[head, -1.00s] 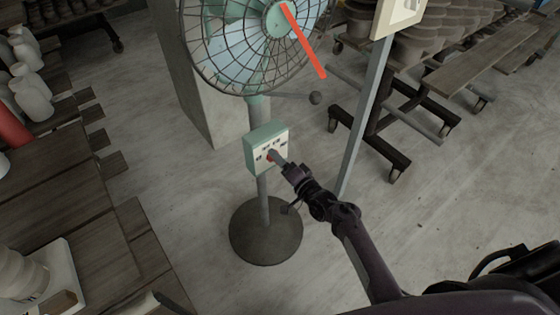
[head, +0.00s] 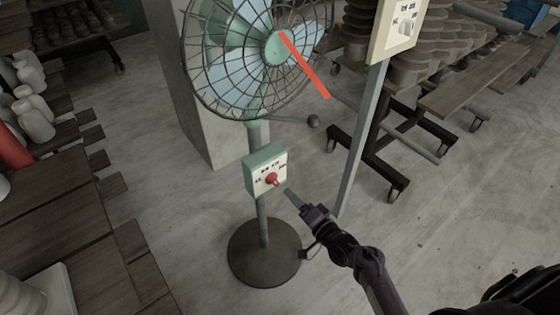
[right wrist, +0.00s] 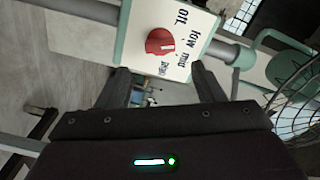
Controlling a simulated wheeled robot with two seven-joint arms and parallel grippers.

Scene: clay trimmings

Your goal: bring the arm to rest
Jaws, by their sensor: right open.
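My right gripper (head: 289,192) is open and empty, just to the lower right of the fan's control box (head: 251,178). It is apart from the red knob (head: 272,180) on the box's white face. In the right wrist view the knob (right wrist: 160,41) lies beyond the two spread fingers (right wrist: 161,78), with Off, low, mid and high printed around it. A white mark on the knob faces the low and mid side; I cannot tell exactly which. The fan (head: 265,55) stands upright on a round dark base (head: 264,265). My left gripper is out of view.
A red strip (head: 305,66) slants down from the fan's hub. Wheeled racks with pots and planks (head: 478,80) are behind. A wooden bench (head: 75,225) is at left.

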